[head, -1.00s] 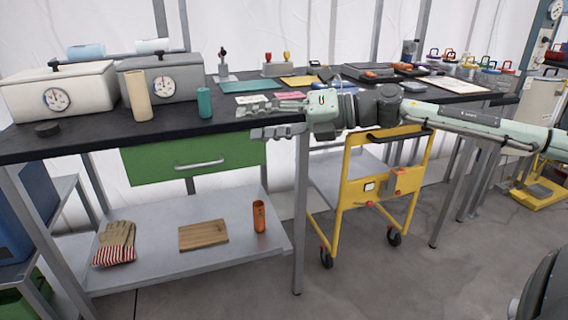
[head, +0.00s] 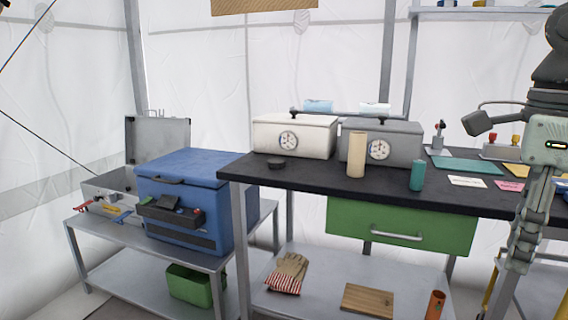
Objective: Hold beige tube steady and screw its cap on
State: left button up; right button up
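The beige tube (head: 356,156) stands upright on the black tabletop (head: 316,174), in front of the gap between the white and grey boxes. A small dark round disc (head: 276,164), which looks like the cap, lies flat on the tabletop to the left of the tube, near the front edge and apart from it. My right gripper (head: 519,262) hangs pointing down at the right side, in front of the table and well right of the tube. Its fingers overlap from this side, so their opening is unclear. Nothing shows in them. My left gripper is out of view.
A teal tube (head: 417,176) stands right of the beige tube. The white box (head: 295,136) and grey box (head: 380,146) with dials stand behind. A blue cooler (head: 185,195) is on the lower left table. An orange tube (head: 435,305) is on the lower shelf.

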aim_at(357, 141)
jog(key=i+u, duration=0.35)
jog(key=i, duration=0.2)
jog(key=i+l+u, duration=0.1)
jog(key=i+u, duration=0.3)
jog(key=i, duration=0.15)
jog(key=i+l+u, duration=0.35)
jog(key=i, duration=0.2)
